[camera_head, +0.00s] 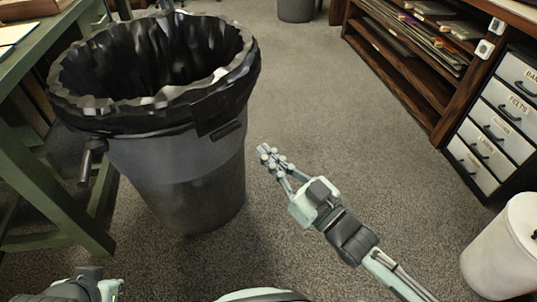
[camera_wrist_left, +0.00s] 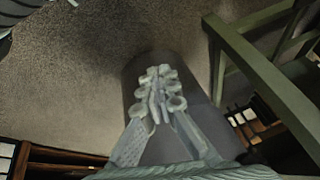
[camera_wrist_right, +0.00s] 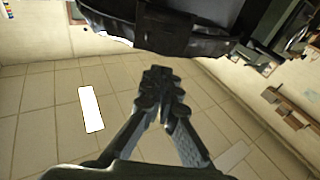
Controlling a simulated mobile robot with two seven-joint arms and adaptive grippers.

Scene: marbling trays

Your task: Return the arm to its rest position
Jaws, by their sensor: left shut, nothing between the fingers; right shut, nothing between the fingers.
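My right gripper (camera_head: 265,152) is stretched out over the carpet, to the right of the trash can. Its fingers are closed together with nothing between them, and they show dark in the right wrist view (camera_wrist_right: 160,80). My left gripper is largely out of the head view, with only part of my left arm showing at the bottom left. In the left wrist view the left gripper (camera_wrist_left: 160,78) has its fingers together and empty, in front of a dark grey surface.
A large grey trash can (camera_head: 195,170) with a black liner stands left of my right gripper. A green table (camera_head: 45,190) is at the left. Wooden shelves (camera_head: 415,85), a labelled drawer unit (camera_head: 492,125) and a white bin (camera_head: 500,255) line the right. The carpet between is clear.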

